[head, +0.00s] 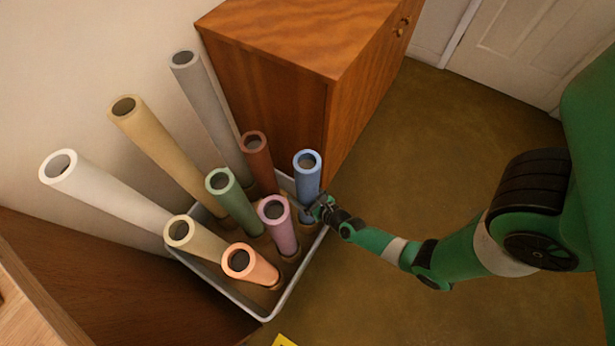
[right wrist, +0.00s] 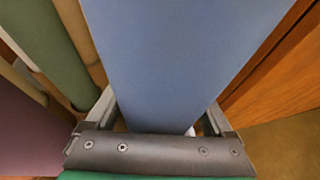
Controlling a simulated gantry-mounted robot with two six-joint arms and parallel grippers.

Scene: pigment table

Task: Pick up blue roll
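The blue roll (head: 307,172) stands upright at the right corner of the tray, by the wooden cabinet. My right gripper (head: 318,209) is at its lower part, on its right side. In the right wrist view the blue roll (right wrist: 190,55) fills the middle, between the two widely spread fingers of the right gripper (right wrist: 160,108). Small gaps show beside the roll near the palm. The fingertips are partly hidden by the roll, so contact is unclear. My left gripper is not in view.
The grey tray (head: 222,283) also holds several other rolls; the pink roll (head: 279,224) and brown roll (head: 258,162) stand closest to the blue one. The wooden cabinet (head: 290,90) rises just behind it. Open floor (head: 420,150) lies to the right.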

